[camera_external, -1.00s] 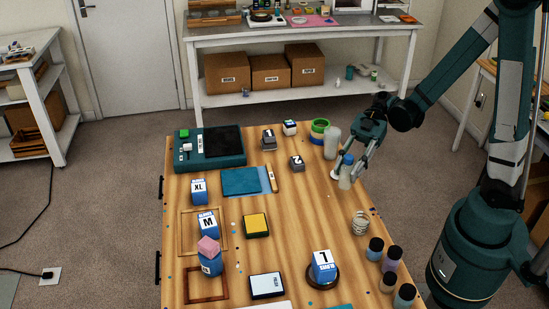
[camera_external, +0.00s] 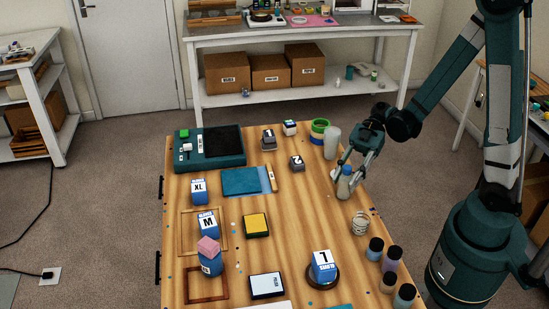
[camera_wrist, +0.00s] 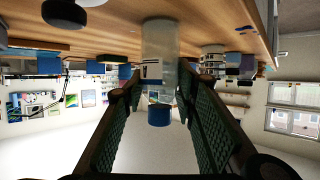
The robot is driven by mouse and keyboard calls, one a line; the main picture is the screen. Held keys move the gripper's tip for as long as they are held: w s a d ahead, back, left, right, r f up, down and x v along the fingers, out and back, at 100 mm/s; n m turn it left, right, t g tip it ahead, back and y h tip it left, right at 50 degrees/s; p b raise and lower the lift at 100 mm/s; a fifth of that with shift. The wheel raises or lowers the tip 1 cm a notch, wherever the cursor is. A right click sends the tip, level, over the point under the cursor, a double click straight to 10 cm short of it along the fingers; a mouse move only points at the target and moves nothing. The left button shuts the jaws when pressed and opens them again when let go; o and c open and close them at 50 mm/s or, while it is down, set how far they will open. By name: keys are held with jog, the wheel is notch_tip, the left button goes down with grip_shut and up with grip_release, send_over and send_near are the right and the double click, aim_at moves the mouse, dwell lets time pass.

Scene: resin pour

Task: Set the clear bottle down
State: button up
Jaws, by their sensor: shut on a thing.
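The clear bottle (camera_external: 344,187) with a blue cap is upright at the right side of the wooden table (camera_external: 300,215). My gripper (camera_external: 349,172) is shut on it, with its fingers on both sides near the cap. In the wrist view, which is upside down, the clear bottle (camera_wrist: 160,42) sits between the two green-padded fingers (camera_wrist: 160,95); its label faces the camera and its blue cap points down in the picture. Its base lies against the tabletop in both views; I cannot tell whether it touches or hovers slightly above.
Several capped bottles (camera_external: 376,249) stand at the front right. The middle of the table is mostly clear.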

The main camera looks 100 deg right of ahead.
dwell(0.3)
jog(key=o, duration=1)
jog(key=shift+f, duration=0.1)
jog(key=shift+p+v, duration=1.45)
jog(key=shift+v, duration=4.6)
